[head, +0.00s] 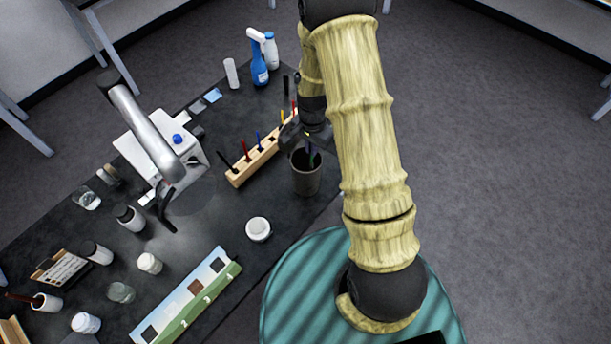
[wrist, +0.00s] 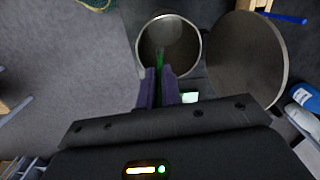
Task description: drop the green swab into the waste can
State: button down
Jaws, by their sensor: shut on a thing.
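My gripper (wrist: 158,78) has its purple fingers shut on the green swab (wrist: 160,60) in the wrist view. The swab's green end points away from the fingers and overlaps the near part of the mouth of the waste can (wrist: 143,46). The can is a dark round bin, open at the top, and its inside looks empty. In the head view the waste can (head: 305,184) stands upright on the black table, and my gripper (head: 310,150) is at its mouth.
A wooden rack (head: 236,177) with several coloured swabs stands left of the can. A dark round disc (wrist: 246,62) is beside the can in the wrist view. A white jar (head: 258,229), a blue spray bottle (head: 259,66) and a white instrument (head: 140,150) stand on the table.

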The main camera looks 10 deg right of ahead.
jog(key=shift+f, duration=0.4)
jog(key=c, duration=1.5)
grip_release()
jog(key=shift+r, duration=0.2)
notch_tip(320, 180, up, 17)
jog(key=b, duration=0.5)
